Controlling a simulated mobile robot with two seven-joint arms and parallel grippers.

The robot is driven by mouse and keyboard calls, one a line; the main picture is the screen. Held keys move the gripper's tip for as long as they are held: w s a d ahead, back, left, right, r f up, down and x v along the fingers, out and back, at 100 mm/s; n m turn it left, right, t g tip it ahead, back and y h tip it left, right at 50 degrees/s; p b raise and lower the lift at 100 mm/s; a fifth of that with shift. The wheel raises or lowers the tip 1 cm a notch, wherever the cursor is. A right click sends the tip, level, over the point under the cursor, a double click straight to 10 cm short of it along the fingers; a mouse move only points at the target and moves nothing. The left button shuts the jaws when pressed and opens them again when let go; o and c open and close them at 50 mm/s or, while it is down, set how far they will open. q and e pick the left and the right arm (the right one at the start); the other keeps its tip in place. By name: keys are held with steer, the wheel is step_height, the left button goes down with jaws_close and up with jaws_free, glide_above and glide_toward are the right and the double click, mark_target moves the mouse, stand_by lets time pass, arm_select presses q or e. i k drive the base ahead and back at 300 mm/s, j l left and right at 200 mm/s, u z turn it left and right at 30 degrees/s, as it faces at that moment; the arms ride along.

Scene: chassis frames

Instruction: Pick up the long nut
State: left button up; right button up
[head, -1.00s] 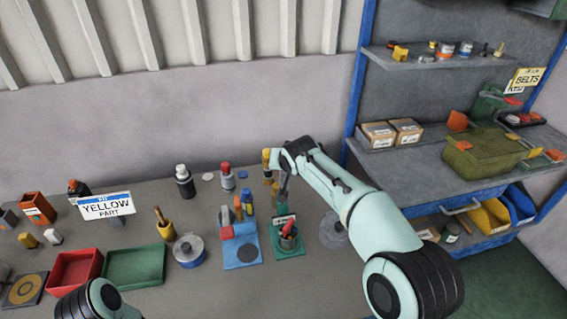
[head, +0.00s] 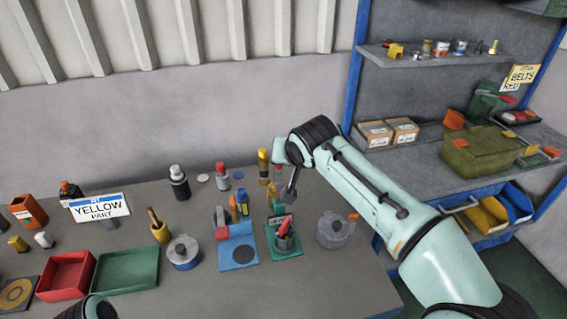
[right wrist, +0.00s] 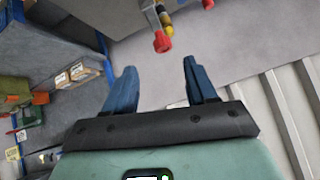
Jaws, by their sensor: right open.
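I cannot clearly pick out the long nut in either view. My right gripper (head: 289,190) hangs over the back right of the workbench (head: 330,275), beside a yellow-topped upright item (head: 263,163). In the right wrist view its two blue fingers (right wrist: 157,75) are spread with nothing between them. Beyond the fingertips a red-ended item (right wrist: 162,42) and a yellow and black item (right wrist: 166,20) show at the top edge, apart from the fingers. Only a bit of my left arm shows at the bottom left; its gripper is out of view.
A green stand with red-handled tools (head: 284,238) and a blue stand (head: 238,256) sit below the right gripper. A round grey lidded pot (head: 334,231) is to their right. Red (head: 66,276) and green trays (head: 126,270) lie left. A blue-framed shelf (head: 357,60) stands right.

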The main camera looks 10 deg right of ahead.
mark_target(285, 243)
steer(key=k+l, duration=0.15)
steer(key=k, duration=0.85)
